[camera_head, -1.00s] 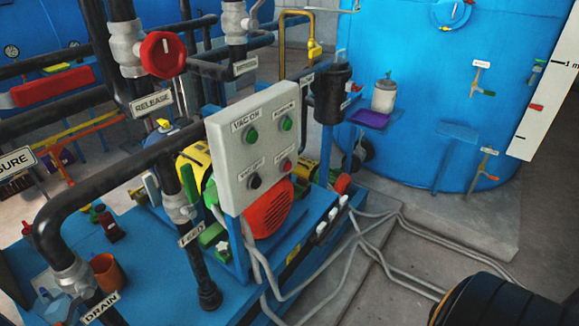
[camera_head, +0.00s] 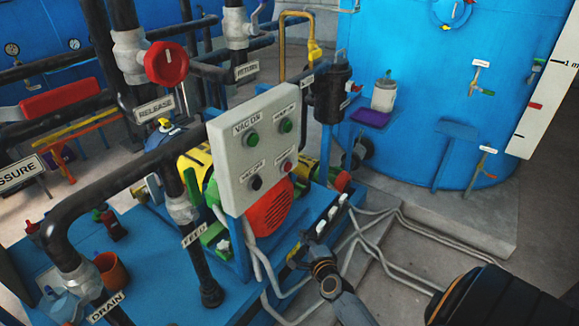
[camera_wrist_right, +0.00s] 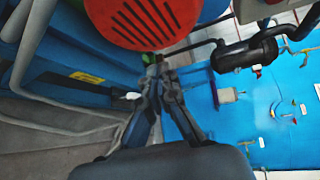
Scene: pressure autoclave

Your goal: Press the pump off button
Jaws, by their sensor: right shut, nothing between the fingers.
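A light grey control panel (camera_head: 240,163) stands upright near the middle of the head view. Its lower right button is red, the pump off button (camera_head: 287,166). A black button (camera_head: 256,183) sits to its left, and green buttons (camera_head: 251,140) are above. My right gripper (camera_head: 308,240) is below and to the right of the panel, apart from it, shut and empty. In the right wrist view its fingers (camera_wrist_right: 158,68) point up toward a red slotted cover; the panel's buttons do not show there. My left gripper is out of view.
The red slotted motor cover (camera_head: 270,208) lies just under the panel. Black pipes (camera_head: 183,180) with a red valve wheel (camera_head: 166,62) stand to the left. Grey cables (camera_head: 400,222) run over the floor. A blue tank (camera_head: 430,110) stands behind.

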